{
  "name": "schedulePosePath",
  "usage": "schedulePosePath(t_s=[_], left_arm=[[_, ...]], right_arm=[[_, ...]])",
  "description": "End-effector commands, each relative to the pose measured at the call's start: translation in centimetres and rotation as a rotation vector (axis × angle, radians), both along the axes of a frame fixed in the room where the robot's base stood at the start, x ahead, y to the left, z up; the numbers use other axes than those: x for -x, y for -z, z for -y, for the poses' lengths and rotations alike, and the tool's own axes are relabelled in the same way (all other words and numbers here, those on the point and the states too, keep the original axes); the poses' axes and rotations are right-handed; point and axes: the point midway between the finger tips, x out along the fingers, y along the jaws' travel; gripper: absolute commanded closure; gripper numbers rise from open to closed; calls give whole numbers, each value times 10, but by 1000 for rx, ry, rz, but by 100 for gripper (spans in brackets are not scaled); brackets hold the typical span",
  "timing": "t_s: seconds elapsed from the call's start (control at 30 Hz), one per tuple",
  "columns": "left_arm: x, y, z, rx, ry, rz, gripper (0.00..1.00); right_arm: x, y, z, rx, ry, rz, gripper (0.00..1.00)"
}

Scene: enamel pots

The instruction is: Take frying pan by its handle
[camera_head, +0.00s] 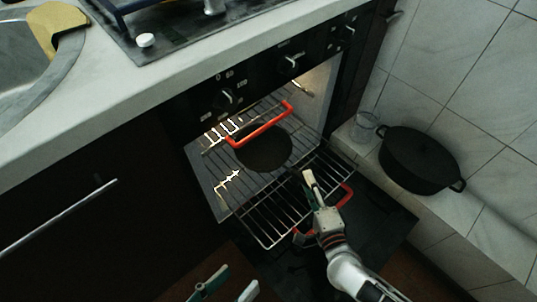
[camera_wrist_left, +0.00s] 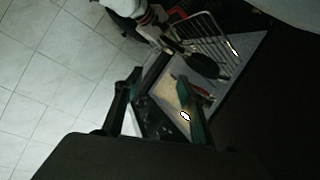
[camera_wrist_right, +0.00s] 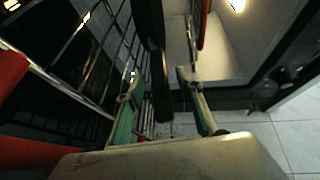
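The black frying pan (camera_head: 263,148) lies on the wire rack in the open oven. Its handle points toward my right gripper (camera_head: 309,181). In the right wrist view, the dark handle (camera_wrist_right: 155,60) runs between the two spread fingers of my right gripper (camera_wrist_right: 160,95); neither finger clearly touches it. My left gripper (camera_head: 225,288) is at the bottom of the head view, away from the pan. In the left wrist view (camera_wrist_left: 158,105) its fingers are apart with nothing between them. The pan also shows dimly there (camera_wrist_left: 203,66).
The rack (camera_head: 262,222) has red grips (camera_head: 262,125) at its back and front, close to the pan and right gripper. A black pot (camera_head: 420,160) and a glass (camera_head: 363,126) stand on the ledge at right. The countertop (camera_head: 120,95) edge overhangs at left.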

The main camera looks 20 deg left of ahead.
Motion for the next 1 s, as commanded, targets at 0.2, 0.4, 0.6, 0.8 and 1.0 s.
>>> schedulePosePath(t_s=[0.2, 0.4, 0.6, 0.8, 1.0], left_arm=[[-1, -1, 0, 1, -2, 2, 60], [-1, -1, 0, 1, -1, 4, 60], [-1, -2, 0, 1, -1, 4, 60], [-3, -6, 0, -11, 5, 16, 60], [-9, -12, -19, -160, 56, 58, 60]], right_arm=[[0, -1, 0, 0, 0, 1, 74], [0, -1, 0, 0, 0, 1, 100], [-2, -4, -1, -6, 2, 5, 100], [-1, -9, 2, -5, 2, 8, 100], [-2, -39, 6, -8, 2, 19, 100]])
